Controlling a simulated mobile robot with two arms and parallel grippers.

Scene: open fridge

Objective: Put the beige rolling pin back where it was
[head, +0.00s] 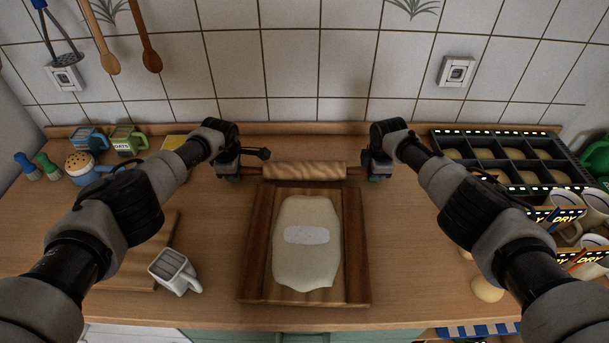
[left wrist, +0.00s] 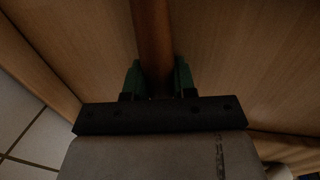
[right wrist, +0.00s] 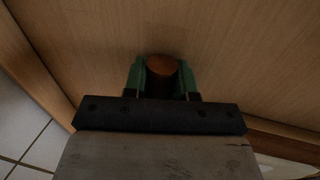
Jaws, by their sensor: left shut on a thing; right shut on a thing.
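The beige rolling pin (head: 305,171) lies level across the back of the counter, just behind the wooden board (head: 262,246) with a flat sheet of dough (head: 306,262) on it. My left gripper (head: 232,175) is shut on the pin's left handle. The brown handle (left wrist: 153,40) shows between its green fingers in the left wrist view. My right gripper (head: 375,174) is shut on the right handle. The handle's round end (right wrist: 161,66) shows between the fingers in the right wrist view. I cannot tell whether the pin touches the counter.
A black compartment tray (head: 505,160) with dough pieces stands at the back right. Mugs (head: 565,205) and dry signs are at the right edge. A tilted white mug (head: 174,271) is at front left. Blue and green containers (head: 125,139) stand at back left. A tiled wall is behind.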

